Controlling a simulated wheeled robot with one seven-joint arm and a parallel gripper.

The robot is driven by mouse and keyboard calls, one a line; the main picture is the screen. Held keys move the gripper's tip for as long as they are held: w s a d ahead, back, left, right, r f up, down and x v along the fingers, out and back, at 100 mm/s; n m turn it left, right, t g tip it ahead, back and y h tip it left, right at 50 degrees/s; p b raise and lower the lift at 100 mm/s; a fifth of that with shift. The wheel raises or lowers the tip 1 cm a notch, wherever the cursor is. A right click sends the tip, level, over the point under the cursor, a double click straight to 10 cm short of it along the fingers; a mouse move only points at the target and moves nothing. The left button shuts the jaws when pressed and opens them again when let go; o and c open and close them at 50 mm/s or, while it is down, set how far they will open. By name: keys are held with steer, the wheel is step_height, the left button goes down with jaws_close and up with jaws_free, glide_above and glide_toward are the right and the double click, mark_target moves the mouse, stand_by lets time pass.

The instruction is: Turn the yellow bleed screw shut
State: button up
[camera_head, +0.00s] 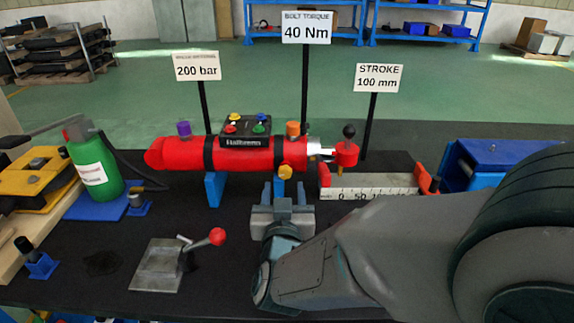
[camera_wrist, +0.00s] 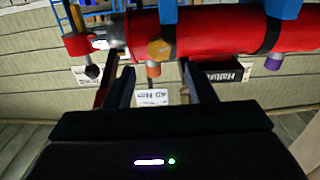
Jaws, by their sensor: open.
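The yellow bleed screw (camera_head: 286,171) sticks out of the front of the red cylinder (camera_head: 170,154), towards its right end. In the wrist view, which looks upside down, it shows as a yellow hex head (camera_wrist: 159,49) on the red body. My gripper (camera_head: 283,190) is open just in front of and below the screw, its fingers pointing at the cylinder. In the wrist view the fingers (camera_wrist: 162,82) stand apart on either side of the screw's line, with nothing between them. I cannot tell the exact gap to the screw.
An orange cap (camera_head: 292,129) and a box with coloured buttons (camera_head: 246,131) sit on the cylinder. A red-knobbed lever (camera_head: 217,236) stands front left. A green bottle (camera_head: 93,165) stands left.

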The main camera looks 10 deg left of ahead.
mark_target(284, 173)
steer(key=x, duration=0.6)
steer(key=shift+f, duration=0.1)
steer(key=c, duration=1)
